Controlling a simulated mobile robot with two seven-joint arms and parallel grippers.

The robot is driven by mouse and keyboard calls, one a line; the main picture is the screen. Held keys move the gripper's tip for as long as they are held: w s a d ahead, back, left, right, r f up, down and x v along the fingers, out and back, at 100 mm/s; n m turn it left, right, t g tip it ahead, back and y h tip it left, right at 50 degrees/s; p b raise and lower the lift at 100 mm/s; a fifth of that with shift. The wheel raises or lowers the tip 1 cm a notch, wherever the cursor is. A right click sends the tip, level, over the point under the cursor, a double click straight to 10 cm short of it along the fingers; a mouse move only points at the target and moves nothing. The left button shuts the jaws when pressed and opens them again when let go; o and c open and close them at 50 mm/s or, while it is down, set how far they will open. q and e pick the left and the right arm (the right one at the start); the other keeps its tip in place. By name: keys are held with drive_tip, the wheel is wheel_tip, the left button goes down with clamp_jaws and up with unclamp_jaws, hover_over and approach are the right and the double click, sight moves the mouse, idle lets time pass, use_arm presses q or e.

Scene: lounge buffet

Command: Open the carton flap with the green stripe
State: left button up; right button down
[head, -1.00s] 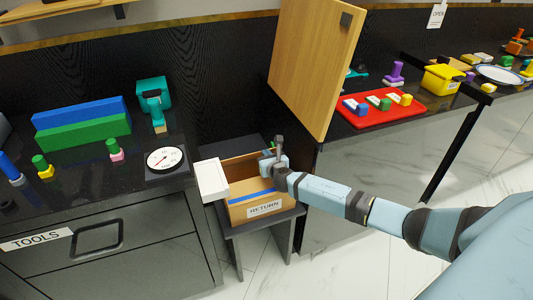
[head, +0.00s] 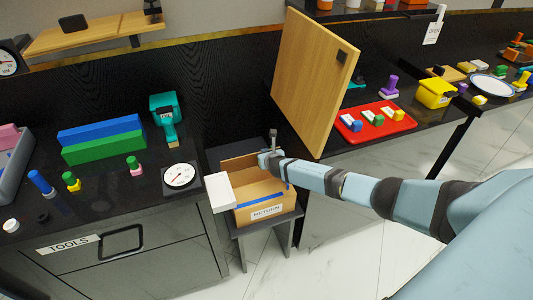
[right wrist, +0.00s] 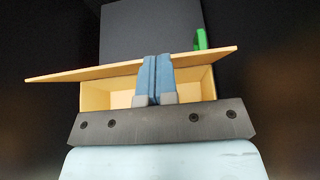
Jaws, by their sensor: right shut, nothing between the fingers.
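The open carton (head: 252,216) with a "RETURN" label stands on a low dark stand between the counters. A blue stripe runs along its front edge. A white panel (head: 219,192) is at its left side. My right gripper (head: 266,159) is at the carton's back right, above the opening. In the right wrist view its blue fingers (right wrist: 155,82) are shut and empty, overlapping a tan flap (right wrist: 85,72); contact cannot be told. A small green piece (right wrist: 200,39) shows beyond that flap. No green stripe is clear in the head view. My left gripper is not in view.
A wooden door panel (head: 312,80) stands open just behind and right of the carton. The left counter holds a dial (head: 180,177), a teal tool (head: 165,110) and blocks. A red tray (head: 375,122) is on the right counter. Floor lies clear in front.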

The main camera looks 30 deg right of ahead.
drive_tip(key=shift+w+r, duration=0.2)
drive_tip(key=shift+w, duration=0.25)
drive_tip(key=shift+d, duration=0.1)
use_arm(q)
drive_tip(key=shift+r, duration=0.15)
use_arm(e)
drive_tip(key=shift+r, duration=0.1)
use_arm(q)
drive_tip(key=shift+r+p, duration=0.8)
drive_tip(key=shift+p, duration=0.15)
use_arm(e)
drive_tip(key=shift+r, duration=0.75)
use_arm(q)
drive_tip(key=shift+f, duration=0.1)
